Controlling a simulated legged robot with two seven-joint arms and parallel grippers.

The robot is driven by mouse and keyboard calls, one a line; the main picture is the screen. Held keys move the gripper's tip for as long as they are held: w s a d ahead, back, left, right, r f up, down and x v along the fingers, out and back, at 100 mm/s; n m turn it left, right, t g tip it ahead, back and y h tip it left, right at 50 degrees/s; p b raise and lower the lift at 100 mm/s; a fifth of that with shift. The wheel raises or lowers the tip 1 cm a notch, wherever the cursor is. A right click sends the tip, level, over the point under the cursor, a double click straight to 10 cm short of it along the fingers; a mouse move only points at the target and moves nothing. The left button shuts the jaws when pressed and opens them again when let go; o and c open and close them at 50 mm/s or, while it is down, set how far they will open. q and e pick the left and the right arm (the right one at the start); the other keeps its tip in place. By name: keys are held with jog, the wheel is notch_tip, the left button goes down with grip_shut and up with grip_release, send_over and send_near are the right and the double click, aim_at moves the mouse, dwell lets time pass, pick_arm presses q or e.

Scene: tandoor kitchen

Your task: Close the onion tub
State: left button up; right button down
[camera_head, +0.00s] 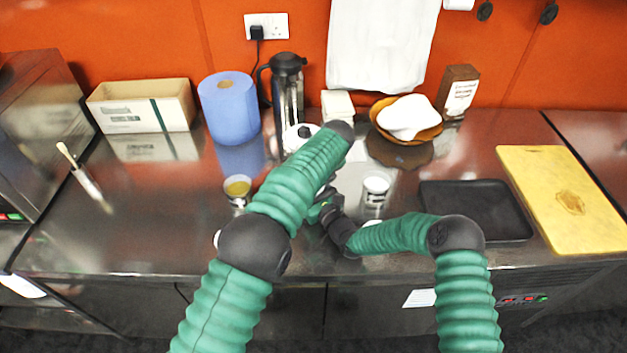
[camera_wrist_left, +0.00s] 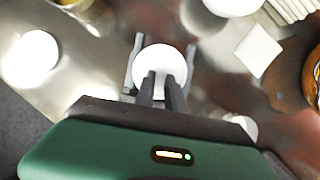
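In the left wrist view a round white top (camera_wrist_left: 160,58) lies straight ahead of my left gripper (camera_wrist_left: 161,76). It may be the onion tub or its lid; I see no onion. The two dark fingers of my left gripper are close together with a narrow gap, and overlap the white top. I cannot tell whether they touch or hold it. Grey finger-like parts flank the white top on both sides. In the head view my left forearm hides this spot and the left fingertips. My right gripper (camera_head: 324,207) reaches in from the right, its fingertips mostly hidden.
A white-topped jar (camera_head: 375,188) and a yellow-filled container (camera_head: 237,188) stand nearby on the steel counter. Behind are a press pot (camera_head: 288,85), blue roll (camera_head: 229,108), bowl (camera_head: 409,119) and box (camera_head: 140,106). A black tray (camera_head: 476,210) and yellow board (camera_head: 562,198) lie right.

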pick_arm(q)
jog(key=v, duration=0.3)
jog(key=shift+r, duration=0.15)
jog(key=shift+s+r, duration=0.25)
pick_arm(e)
jog(key=shift+r, duration=0.1)
pick_arm(q)
jog(key=o, duration=0.6)
jog(key=shift+w, duration=0.1)
jog(key=shift+c, duration=0.2)
jog(key=v, duration=1.2)
jog(key=shift+d, duration=0.2)
pick_arm(e)
jog(key=shift+c, duration=0.3)
grip_release()
